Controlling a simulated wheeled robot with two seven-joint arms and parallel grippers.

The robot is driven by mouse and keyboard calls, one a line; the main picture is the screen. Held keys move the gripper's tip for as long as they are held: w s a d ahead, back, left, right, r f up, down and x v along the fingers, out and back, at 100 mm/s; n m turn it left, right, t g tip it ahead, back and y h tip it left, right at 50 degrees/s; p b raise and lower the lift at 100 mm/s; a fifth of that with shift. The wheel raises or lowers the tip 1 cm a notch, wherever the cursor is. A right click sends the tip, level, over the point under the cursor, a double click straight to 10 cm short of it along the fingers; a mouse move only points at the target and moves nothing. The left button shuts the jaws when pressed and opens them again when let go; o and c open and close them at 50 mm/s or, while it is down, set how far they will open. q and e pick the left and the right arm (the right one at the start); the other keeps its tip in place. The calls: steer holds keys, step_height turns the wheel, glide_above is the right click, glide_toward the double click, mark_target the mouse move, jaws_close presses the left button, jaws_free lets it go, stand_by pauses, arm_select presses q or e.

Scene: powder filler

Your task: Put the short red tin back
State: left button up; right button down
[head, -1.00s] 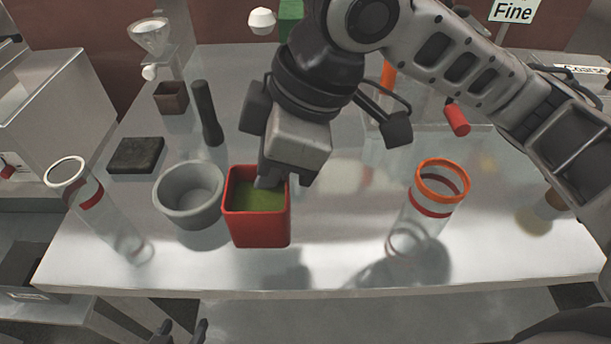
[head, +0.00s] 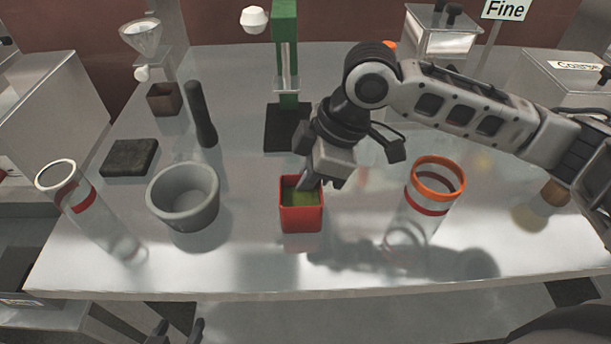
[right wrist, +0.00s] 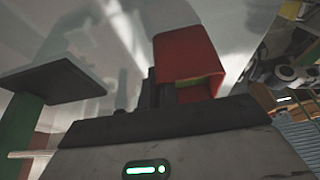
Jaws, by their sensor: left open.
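The short red tin (head: 302,220) is a square open box with green powder in it, upright near the middle of the table. My right gripper (head: 310,180) is shut on its rear wall, one finger dipping inside. In the right wrist view the tin (right wrist: 188,55) sits at the fingertips, tilted in the picture. I cannot tell whether its base touches the table. My left gripper (head: 181,327) is open and empty at the bottom edge, below the table's front edge.
A grey bowl (head: 183,215) and a clear red-banded tube (head: 90,215) stand to the left. An orange-rimmed clear tube (head: 412,222) stands to the right. A green stand (head: 285,60), a black pestle-like rod (head: 201,115) and a dark block (head: 130,157) are behind. The front middle is clear.

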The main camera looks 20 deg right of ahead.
steer(key=c, duration=1.7)
jaws_free()
steer(key=shift+f, duration=0.1)
arm_select(q)
steer(key=shift+s+f, duration=0.2)
steer(key=shift+s, duration=0.05)
steer(key=shift+w+a+r+p, duration=0.1)
steer(key=shift+w+r+p, duration=0.05)
steer(key=shift+p, duration=0.15)
arm_select(e)
steer(key=v, duration=1.2)
